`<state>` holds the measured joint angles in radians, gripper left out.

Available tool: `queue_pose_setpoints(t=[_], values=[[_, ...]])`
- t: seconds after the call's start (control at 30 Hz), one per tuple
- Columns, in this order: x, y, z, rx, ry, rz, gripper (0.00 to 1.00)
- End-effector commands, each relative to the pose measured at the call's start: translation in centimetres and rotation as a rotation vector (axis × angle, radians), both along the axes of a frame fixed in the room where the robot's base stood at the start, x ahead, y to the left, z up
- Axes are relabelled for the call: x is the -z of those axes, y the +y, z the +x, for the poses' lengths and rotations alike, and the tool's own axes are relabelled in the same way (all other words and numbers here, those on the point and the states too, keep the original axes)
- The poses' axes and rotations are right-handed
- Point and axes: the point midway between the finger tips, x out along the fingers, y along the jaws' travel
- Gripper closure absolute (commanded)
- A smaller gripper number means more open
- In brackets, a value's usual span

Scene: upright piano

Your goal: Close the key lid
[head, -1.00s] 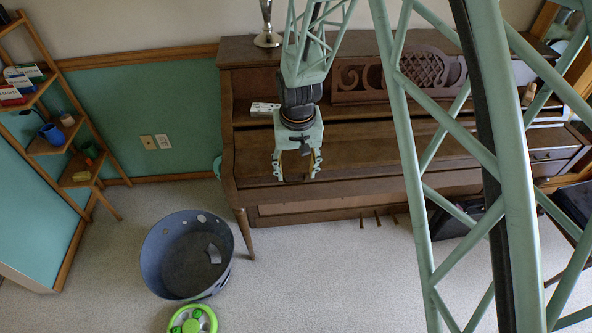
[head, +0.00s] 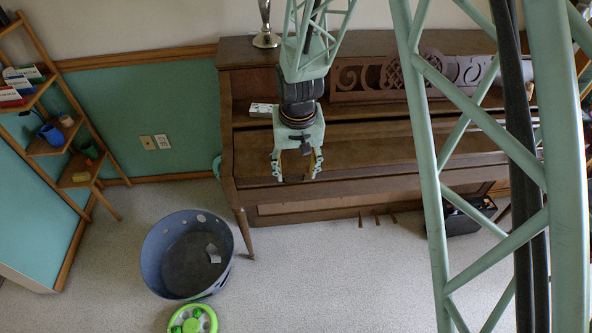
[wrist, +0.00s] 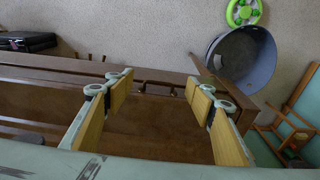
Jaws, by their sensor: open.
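The brown upright piano (head: 238,95) stands against the wall in the head view. Its key lid (head: 400,150) shows as a broad brown wooden panel along the front, and I see no keys. My gripper (head: 297,177) is over the left part of the panel's front, open and empty, with its fingers spread. In the wrist view my gripper (wrist: 160,84) has two wooden-padded fingers apart above the brown wood (wrist: 155,125). A small dark fitting lies at the wood's edge between the fingertips. I cannot tell whether the fingers touch the wood.
A grey-blue bin (head: 160,270) and a green round object (head: 192,320) are on the floor in front. A wooden shelf (head: 75,150) stands at the left. A silver vase (head: 266,38) is on the piano top. A dark case (head: 465,215) is under the piano's right side.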

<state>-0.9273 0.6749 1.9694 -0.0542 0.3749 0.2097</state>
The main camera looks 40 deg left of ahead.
Motion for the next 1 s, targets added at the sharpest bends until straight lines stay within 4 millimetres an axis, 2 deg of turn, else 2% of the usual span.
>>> queue_pose_setpoints(t=[1.0], values=[[-3.3, -1.9, -2.0, 0.000, 0.000, 0.000, 0.50]])
